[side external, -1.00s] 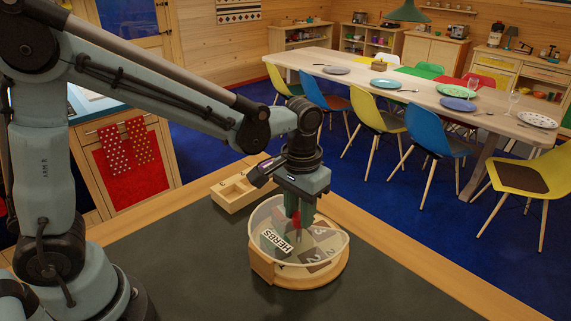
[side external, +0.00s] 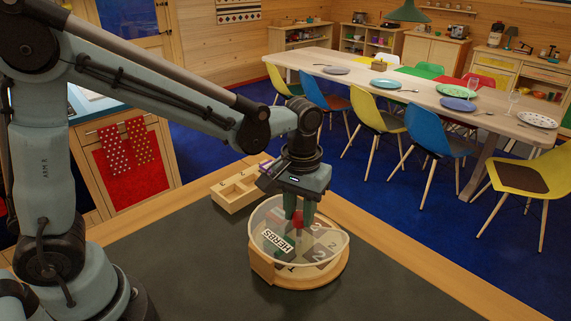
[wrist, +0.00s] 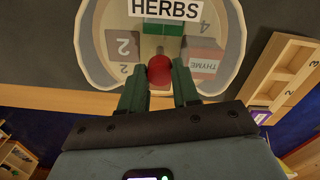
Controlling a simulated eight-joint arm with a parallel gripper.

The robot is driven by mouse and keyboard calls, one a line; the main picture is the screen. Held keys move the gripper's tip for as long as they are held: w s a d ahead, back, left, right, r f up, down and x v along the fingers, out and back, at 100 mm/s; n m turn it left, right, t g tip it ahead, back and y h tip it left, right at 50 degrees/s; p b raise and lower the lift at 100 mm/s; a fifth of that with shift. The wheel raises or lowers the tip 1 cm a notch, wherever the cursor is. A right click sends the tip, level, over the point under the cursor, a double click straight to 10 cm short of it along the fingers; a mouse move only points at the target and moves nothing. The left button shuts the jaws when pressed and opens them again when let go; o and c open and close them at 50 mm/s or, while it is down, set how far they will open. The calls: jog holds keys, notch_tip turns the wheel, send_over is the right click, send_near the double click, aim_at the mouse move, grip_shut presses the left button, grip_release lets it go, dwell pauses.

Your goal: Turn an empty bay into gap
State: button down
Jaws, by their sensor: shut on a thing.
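A round wooden carousel (side external: 325,278) with a clear cover stands on the dark worktop. The cover carries a white HERBS label (side external: 276,241), also seen in the wrist view (wrist: 173,9). My gripper (side external: 298,220) points down over its middle, shut on a red knob (wrist: 160,69). Under the cover are bays with printed numbers, including a 2 (wrist: 124,45) and a partly hidden 4 (wrist: 204,26). A red-topped block labelled THYME (wrist: 203,60) sits in a bay to the knob's right in the wrist view. A green thing lies under the label. I cannot make out the gap.
A wooden tray with compartments (side external: 232,196) stands behind the carousel on the worktop; it shows at right in the wrist view (wrist: 283,68). The dark worktop (side external: 400,285) is clear on the right. The dining table and chairs stand well beyond.

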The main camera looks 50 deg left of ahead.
aim_at(294, 215)
jog(key=c, duration=0.8)
grip_release()
jog(key=shift+r, duration=0.1)
notch_tip(294, 215, up, 12)
jog(key=shift+a, duration=0.1)
jog(key=s+a+f+m+t, duration=0.1)
jog(key=s+a+f+t, duration=0.1)
jog(key=a, duration=0.1)
jog(key=s+a+f+m+t, duration=0.1)
jog(key=s+a+f+t, duration=0.1)
jog(key=s+a, duration=0.1)
jog(key=s+a+f+m+t, duration=0.1)
jog(key=s+a+f+t, duration=0.1)
jog(key=t, duration=0.1)
jog(key=shift+s+a, duration=0.4)
